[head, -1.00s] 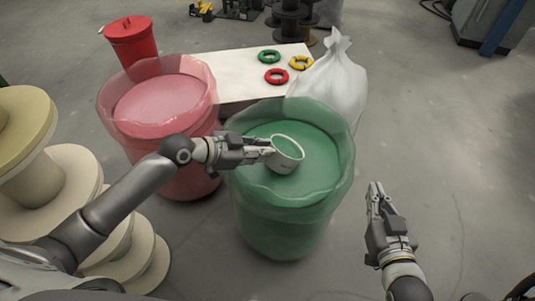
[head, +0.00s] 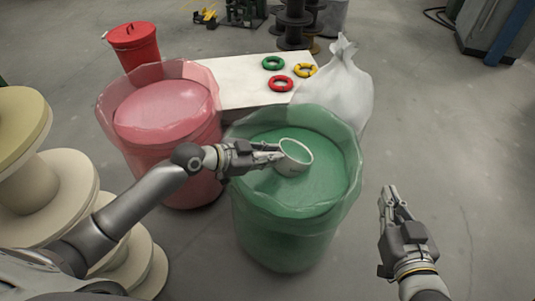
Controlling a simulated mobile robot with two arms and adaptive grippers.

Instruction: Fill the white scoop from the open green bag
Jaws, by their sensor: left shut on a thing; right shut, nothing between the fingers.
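The open green bag (head: 335,205) stands on the floor at the middle, filled nearly to its rim with green material. The white scoop (head: 289,168) is a small cup, tilted, at the surface of the green material inside the bag's rim. Its inside looks green; I cannot tell whether that is material in it. My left gripper (head: 273,152) is shut on the scoop from its left side. My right gripper (head: 389,190) is shut and empty, above the bare floor to the right of the bag.
An open pink bag (head: 160,105) stands left of the green one. Behind are a white table (head: 240,85) with green, red and yellow rings, a tied white bag (head: 338,88) and a red lidded bin (head: 134,47). Large cream spools (head: 70,180) stand at the left. The right floor is clear.

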